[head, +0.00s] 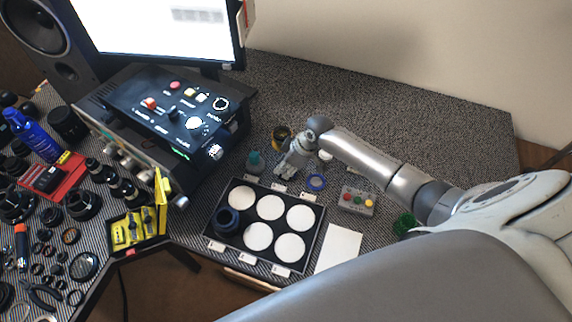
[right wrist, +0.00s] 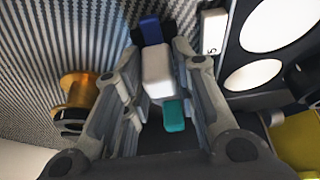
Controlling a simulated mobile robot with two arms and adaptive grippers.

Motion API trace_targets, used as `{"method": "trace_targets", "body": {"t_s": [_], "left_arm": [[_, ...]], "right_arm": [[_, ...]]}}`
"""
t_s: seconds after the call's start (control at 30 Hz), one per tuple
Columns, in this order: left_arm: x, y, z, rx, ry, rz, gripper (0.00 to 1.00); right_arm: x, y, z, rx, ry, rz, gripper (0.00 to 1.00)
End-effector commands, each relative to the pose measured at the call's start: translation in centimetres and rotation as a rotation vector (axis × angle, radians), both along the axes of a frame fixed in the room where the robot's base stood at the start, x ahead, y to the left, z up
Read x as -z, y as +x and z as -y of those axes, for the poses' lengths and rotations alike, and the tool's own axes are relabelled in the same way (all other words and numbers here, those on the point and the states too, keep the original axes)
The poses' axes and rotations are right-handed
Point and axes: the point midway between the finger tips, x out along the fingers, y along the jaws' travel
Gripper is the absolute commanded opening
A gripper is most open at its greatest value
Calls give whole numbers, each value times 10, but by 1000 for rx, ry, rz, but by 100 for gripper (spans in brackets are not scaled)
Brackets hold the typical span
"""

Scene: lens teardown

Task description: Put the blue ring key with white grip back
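My right gripper (head: 284,168) is low over the desk, just beyond the black tray's far edge. In the right wrist view its two fingers (right wrist: 158,78) flank the white grip of the blue ring key (right wrist: 157,70) and appear closed on it. A blue end sticks out past the fingertips. A teal piece (right wrist: 174,115) shows nearer the palm; I cannot tell if it belongs to the key. In the head view the key is too small to make out in the fingers. My left gripper is not in view.
The black tray (head: 211,236) holds white discs and a dark lens part (head: 225,220). A control box (head: 165,120) stands left.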

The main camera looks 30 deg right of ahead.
Motion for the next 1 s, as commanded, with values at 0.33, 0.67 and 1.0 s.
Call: {"method": "trace_targets", "body": {"t_s": [0.33, 0.67, 1.0], "left_arm": [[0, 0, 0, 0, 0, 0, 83], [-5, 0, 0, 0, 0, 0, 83], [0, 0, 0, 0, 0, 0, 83]], "right_arm": [[-1, 0, 0, 0, 0, 0, 44], [-26, -4, 5, 0, -2, 3, 44], [-88, -24, 22, 0, -3, 4, 44]]}}
